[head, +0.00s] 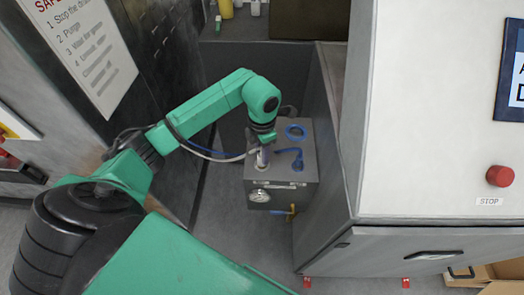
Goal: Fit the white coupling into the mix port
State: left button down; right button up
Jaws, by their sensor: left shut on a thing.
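My left gripper (263,145) points down over the left part of the top of a grey box (268,204). It is shut on what looks like the white coupling (262,158), a small pale piece mostly hidden by the fingers. A whitish hose (215,157) loops to it from my forearm. The coupling's lower end is at or just above a round pale fitting (261,168) on the box top, likely the mix port. I cannot tell whether it is seated. My right gripper is not in view.
A blue fitting with a blue hose (297,163) stands right of the gripper, and a blue ring (296,132) lies behind. The box front has a gauge (259,196) and a yellow-handled valve (291,210). A white cabinet (430,130) with a red stop button (500,176) stands right.

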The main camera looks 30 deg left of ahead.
pick_arm(q)
jog(key=shift+f, duration=0.15)
jog(key=c, duration=0.8)
grip_release()
jog(key=shift+o, duration=1.3)
jog(key=shift+r, duration=0.35)
notch_tip(320, 180, up, 7)
jog(key=b, duration=0.2)
jog(key=shift+w+f+b, duration=0.1)
jog(key=shift+b, duration=0.25)
notch_tip(320, 180, up, 5)
jog(key=shift+p, duration=0.4)
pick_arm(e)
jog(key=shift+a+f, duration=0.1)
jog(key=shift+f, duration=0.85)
